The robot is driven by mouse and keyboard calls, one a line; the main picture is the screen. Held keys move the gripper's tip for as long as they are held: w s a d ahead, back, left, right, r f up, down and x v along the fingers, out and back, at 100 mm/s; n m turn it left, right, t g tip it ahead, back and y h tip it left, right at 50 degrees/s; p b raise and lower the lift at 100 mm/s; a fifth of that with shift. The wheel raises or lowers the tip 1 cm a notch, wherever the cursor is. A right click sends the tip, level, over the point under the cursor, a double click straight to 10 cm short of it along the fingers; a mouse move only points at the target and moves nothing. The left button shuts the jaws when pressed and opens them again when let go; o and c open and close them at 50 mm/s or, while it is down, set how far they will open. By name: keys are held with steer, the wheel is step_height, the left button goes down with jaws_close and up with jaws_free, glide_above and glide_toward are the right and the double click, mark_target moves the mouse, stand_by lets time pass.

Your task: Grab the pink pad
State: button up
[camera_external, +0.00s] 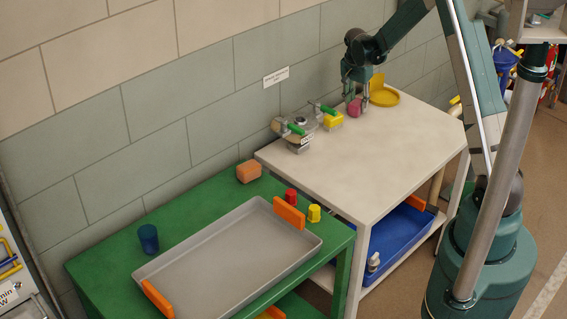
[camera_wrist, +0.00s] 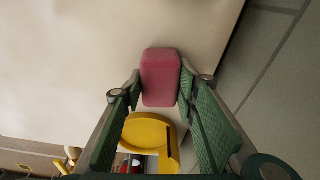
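The pink pad (camera_external: 354,107) stands on the white table (camera_external: 340,160) near the wall, at the table's back side. In the wrist view the pad (camera_wrist: 160,78) is a rounded pink block at the far end of the fingers. My gripper (camera_external: 355,98) points down over the pad. In the wrist view my gripper (camera_wrist: 159,88) is open, with its green fingertips on either side of the pad's near part. I see a small gap at each side, and cannot tell whether either finger touches it.
A yellow dish-like object (camera_external: 384,96) is right beside the pad. A yellow block (camera_external: 333,120) and a metal valve with green handles (camera_external: 299,130) are to the left along the wall. The table's front and middle are clear. A green table (camera_external: 110,260) holds a grey tray (camera_external: 190,262).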

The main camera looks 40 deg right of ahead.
mark_target(352, 106)
steer(key=shift+r, duration=0.15)
step_height(352, 106, up, 10)
steer(key=shift+f+p, duration=0.15)
steer(key=shift+p, duration=0.9)
stand_by(0.4)
